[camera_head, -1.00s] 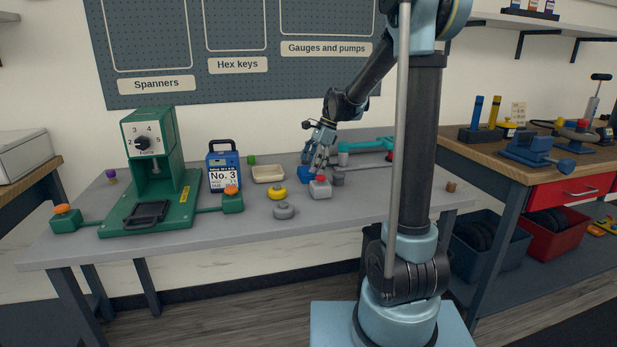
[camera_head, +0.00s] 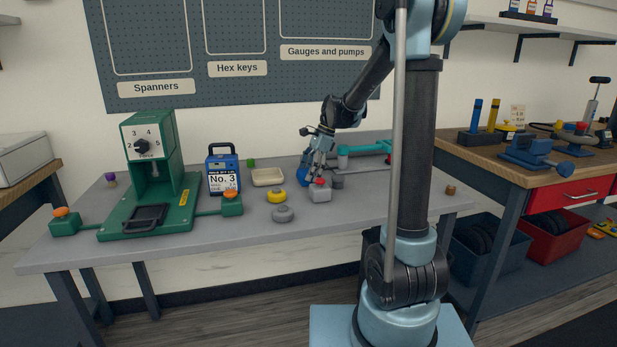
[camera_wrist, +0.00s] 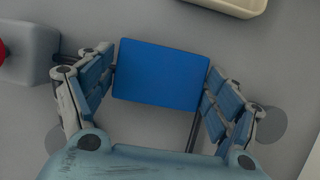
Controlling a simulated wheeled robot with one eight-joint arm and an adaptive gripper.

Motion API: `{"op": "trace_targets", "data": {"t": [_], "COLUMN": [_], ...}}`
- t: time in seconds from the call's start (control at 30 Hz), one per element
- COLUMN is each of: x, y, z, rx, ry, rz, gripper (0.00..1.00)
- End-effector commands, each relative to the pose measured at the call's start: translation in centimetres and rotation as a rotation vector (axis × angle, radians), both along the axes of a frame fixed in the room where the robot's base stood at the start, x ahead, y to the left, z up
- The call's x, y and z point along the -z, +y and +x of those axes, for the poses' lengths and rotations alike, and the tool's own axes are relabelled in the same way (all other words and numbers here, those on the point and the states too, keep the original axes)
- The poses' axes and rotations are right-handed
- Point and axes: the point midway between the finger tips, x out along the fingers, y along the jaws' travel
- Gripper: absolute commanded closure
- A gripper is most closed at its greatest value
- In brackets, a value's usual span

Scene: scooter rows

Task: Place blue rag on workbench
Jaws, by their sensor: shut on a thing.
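A flat blue rectangle, which I take for the blue rag (camera_wrist: 160,74), sits between the fingers of my gripper (camera_wrist: 158,98) in the wrist view. My gripper is shut on it. In the head view my gripper (camera_head: 317,160) is low over the back of the grey-topped workbench (camera_head: 350,205), with the blue rag (camera_head: 304,172) at its fingers. I cannot tell whether the rag touches the bench top.
A grey block with a red button (camera_head: 320,190) stands close by my gripper. A cream tray (camera_head: 267,177), a yellow ring (camera_head: 277,196), a grey knob (camera_head: 283,214) and a green press (camera_head: 158,180) are further left. A wooden-topped bench (camera_head: 470,151) stands right.

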Motion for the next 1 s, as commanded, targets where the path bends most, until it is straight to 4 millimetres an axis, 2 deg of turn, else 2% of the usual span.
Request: {"op": "trace_targets", "data": {"t": [0.17, 0.4, 0.6, 0.77, 1.0], "x": [-1.9, -6.0, -8.6, -9.6, -9.8], "y": [0.0, 0.0, 0.0, 0.0, 0.0], "z": [0.0, 0.0, 0.0, 0.0, 0.0], "rx": [0.000, 0.000, 0.000, 0.000, 0.000], "ry": [0.000, 0.000, 0.000, 0.000, 0.000], "rz": [0.000, 0.000, 0.000, 0.000, 0.000], "gripper": [0.41, 0.41, 0.41, 0.41, 0.41]}}
